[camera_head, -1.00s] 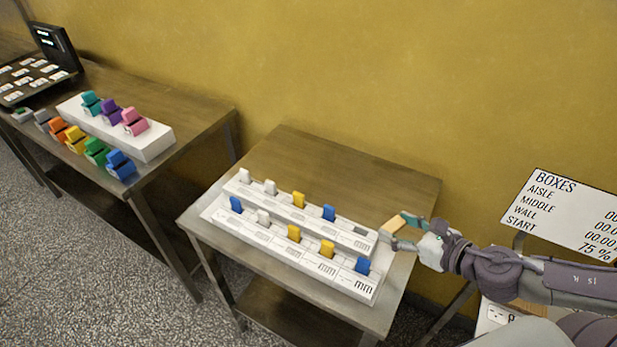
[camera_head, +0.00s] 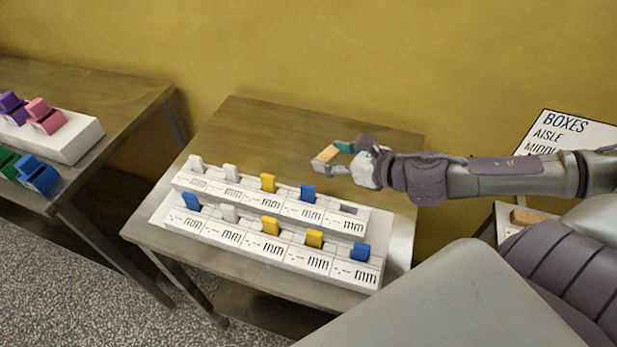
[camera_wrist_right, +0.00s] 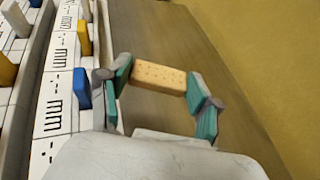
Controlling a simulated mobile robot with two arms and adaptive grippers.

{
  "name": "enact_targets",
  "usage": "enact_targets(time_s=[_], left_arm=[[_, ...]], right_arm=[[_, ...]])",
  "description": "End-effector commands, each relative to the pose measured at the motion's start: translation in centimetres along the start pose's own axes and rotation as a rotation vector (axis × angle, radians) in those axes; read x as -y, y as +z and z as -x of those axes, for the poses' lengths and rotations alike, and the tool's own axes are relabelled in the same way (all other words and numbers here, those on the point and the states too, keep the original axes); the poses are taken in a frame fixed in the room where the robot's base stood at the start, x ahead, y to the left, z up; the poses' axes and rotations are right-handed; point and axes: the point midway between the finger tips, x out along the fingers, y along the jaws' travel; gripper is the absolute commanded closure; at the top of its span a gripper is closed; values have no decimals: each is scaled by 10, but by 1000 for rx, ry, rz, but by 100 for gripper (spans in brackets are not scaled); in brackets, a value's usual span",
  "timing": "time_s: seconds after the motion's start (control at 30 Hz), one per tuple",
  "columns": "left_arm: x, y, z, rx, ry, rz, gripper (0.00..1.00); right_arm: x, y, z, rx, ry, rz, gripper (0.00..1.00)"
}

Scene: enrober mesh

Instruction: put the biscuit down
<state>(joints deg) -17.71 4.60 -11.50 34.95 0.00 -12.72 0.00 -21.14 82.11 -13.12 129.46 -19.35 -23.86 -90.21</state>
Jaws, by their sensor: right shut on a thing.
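My right gripper (camera_head: 339,158) is shut on a tan rectangular biscuit (camera_head: 326,157). It holds the biscuit above the back part of the middle table (camera_head: 262,128), behind the right end of the white stepped rack (camera_head: 375,270). In the right wrist view the biscuit (camera_wrist_right: 158,77) spans between the two green-padded fingertips (camera_wrist_right: 160,82), with small holes dotting its face. The brown table top shows beyond it. I cannot tell how high the biscuit is over the table. My left gripper is not in view.
The rack carries white, yellow and blue tabs (camera_head: 270,225) in two rows. Bare table lies behind it. A left table (camera_head: 115,95) holds coloured clips on a white block (camera_head: 78,142). A sign (camera_head: 565,135) stands at right, with another tan piece (camera_head: 527,216) below it.

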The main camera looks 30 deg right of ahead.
Motion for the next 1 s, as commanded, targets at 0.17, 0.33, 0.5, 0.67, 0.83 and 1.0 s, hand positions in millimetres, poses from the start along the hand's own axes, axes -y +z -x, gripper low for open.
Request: enact_targets(time_s=[0.17, 0.33, 0.5, 0.67, 0.83, 1.0], left_arm=[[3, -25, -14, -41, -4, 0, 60], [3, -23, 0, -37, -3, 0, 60], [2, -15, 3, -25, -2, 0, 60], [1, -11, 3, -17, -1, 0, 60], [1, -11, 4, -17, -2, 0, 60], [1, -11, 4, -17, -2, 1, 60]], right_arm=[[-4, 0, -18, 9, 10, -1, 56], [-5, 0, -41, 7, 10, -6, 56], [-6, -5, -64, 4, 10, -2, 56], [-7, -18, -72, -2, 12, -4, 56], [-7, -40, -81, -2, 10, -3, 56], [-7, -46, -83, 1, 11, 2, 56]])
